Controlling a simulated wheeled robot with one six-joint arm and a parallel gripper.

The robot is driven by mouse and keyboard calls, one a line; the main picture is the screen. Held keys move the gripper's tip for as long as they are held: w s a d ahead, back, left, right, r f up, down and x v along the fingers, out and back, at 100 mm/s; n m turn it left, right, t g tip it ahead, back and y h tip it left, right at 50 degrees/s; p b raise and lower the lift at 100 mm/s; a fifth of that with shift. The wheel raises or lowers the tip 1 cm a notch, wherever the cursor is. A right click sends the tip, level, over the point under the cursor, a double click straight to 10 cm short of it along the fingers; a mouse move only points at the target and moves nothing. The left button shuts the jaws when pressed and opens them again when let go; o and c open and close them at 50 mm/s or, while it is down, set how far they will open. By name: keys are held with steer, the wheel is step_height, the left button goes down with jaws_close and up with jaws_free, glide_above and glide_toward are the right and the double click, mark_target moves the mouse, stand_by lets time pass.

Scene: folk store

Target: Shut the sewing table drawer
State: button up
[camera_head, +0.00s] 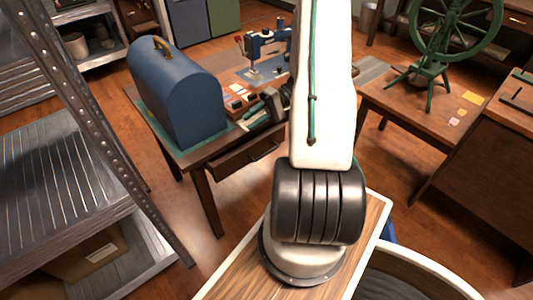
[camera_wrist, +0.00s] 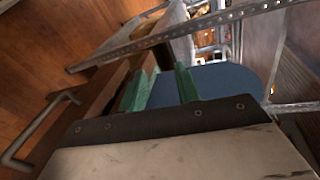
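The sewing table (camera_head: 202,155) stands in the middle of the head view. Its wooden drawer (camera_head: 240,160) has a dark bar handle and sits under the tabletop's front edge. How far the drawer stands out is hard to tell. In the wrist view, a wooden front with a metal bar handle (camera_wrist: 38,128) lies at the left. My gripper (camera_wrist: 163,84) shows two green fingers with a gap between them, and nothing is clearly held. The handle is left of the fingers. In the head view my white arm hides the gripper and the table's right part.
A blue domed case (camera_head: 178,95) and a blue sewing machine (camera_head: 265,48) stand on the table. The case also shows beyond my fingers (camera_wrist: 230,82). A metal shelf (camera_head: 60,190) is at the left. A green spinning wheel (camera_head: 440,45) stands at the right.

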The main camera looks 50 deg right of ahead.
mark_target(266, 153)
steer(key=s+d+f+m+t+h, duration=0.1)
steer(key=s+d+f+m+t, duration=0.2)
steer(key=f, duration=0.4)
steer(key=s+d+f+t+h, duration=0.2)
steer(key=d+f+t, duration=0.1)
steer(key=f+t, duration=0.3)
steer(key=s+d+f+m+t+h, duration=0.1)
steer(key=s+d+f+m+t, duration=0.15)
steer(key=f, duration=0.55)
steer(key=shift+n+t, duration=0.35)
steer(key=x, duration=0.7)
steer(key=shift+s+a+r, duration=0.1)
steer(key=shift+r, duration=0.2)
steer(key=shift+c, duration=0.2)
jaws_close()
steer(key=w, duration=0.2)
steer(key=w+d, duration=0.1)
steer(key=w, duration=0.5)
steer(key=shift+d, duration=0.4)
steer(key=shift+w+d, duration=0.15)
